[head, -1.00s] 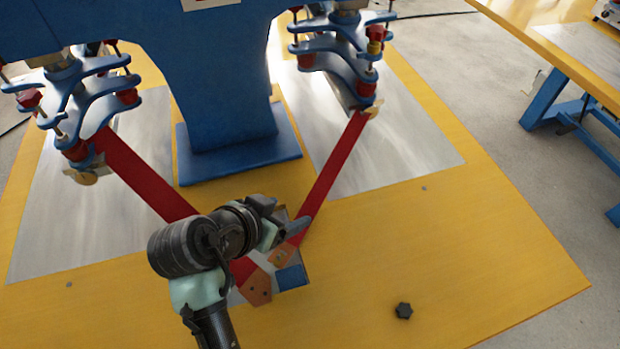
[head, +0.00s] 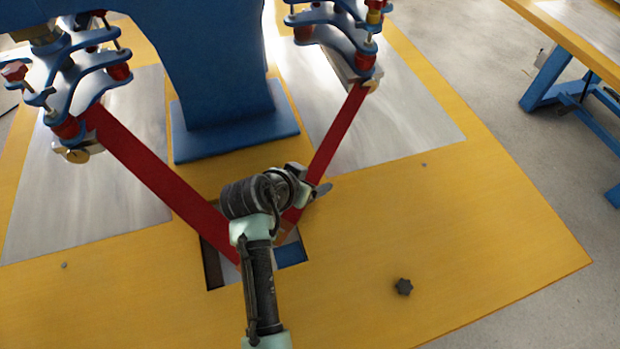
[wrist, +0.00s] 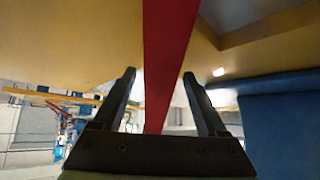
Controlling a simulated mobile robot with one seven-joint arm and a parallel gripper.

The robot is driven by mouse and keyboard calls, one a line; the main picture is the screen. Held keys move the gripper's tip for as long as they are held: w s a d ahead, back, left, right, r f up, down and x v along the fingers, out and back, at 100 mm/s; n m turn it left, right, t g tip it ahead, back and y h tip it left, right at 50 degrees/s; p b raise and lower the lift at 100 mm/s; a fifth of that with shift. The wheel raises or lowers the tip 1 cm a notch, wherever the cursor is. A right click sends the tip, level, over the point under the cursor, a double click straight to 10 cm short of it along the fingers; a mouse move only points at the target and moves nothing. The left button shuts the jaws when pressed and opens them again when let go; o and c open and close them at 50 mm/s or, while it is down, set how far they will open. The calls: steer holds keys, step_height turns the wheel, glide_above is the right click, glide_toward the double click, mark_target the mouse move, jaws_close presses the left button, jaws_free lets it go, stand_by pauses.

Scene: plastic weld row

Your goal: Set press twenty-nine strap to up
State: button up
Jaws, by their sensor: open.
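Two red straps run down from the blue press to an opening in the yellow table. The right strap (head: 337,132) hangs from the right clamp set, its lower end partly behind my arm. The left strap (head: 160,180) runs from the left clamp set to the opening, its lower end also hidden by my arm. My gripper (head: 320,190) is at the lower part of the right strap. In the wrist view my gripper (wrist: 160,76) is open, with a red strap (wrist: 168,50) passing between its two fingers. Whether a finger touches it I cannot tell. No number label is readable.
The blue press column (head: 222,80) stands behind my gripper on a blue foot. The opening in the table (head: 292,252) has a blue part inside. The table's front right is otherwise clear.

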jaws_close()
stand_by(0.3)
stand_by(1.1)
